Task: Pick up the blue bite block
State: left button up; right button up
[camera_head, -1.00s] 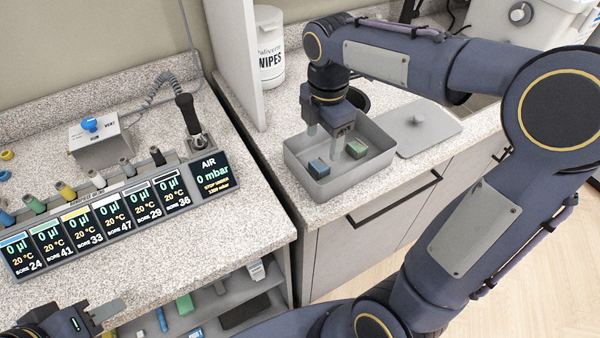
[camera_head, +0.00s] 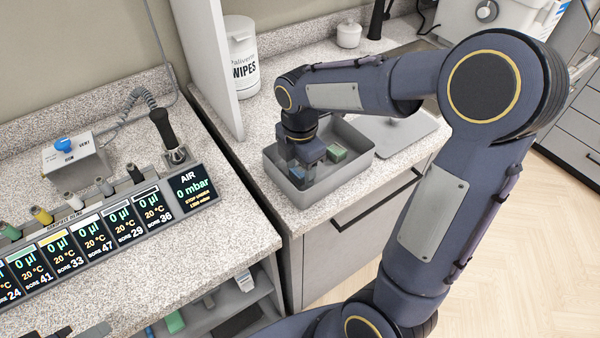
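The blue bite block (camera_head: 296,174) sits in the left part of a grey metal tray (camera_head: 325,190) on the counter, partly hidden by my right gripper. My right gripper (camera_head: 302,170) points down into the tray, right at the blue block. Its fingers look apart, with the block low between or just beside them; I cannot tell whether they touch it. A green block (camera_head: 337,152) lies in the tray to the right of the gripper. Only the tip of my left gripper (camera_head: 80,332) shows at the bottom left edge, mostly cut off.
A grey lid (camera_head: 405,130) lies right of the tray. A wipes tub (camera_head: 242,65) and a white partition (camera_head: 208,70) stand behind it. A display row (camera_head: 105,225) fills the left counter. A shelf (camera_head: 215,312) with objects is below.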

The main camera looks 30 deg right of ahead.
jog(key=c, duration=0.8)
jog(key=shift+o, duration=0.2)
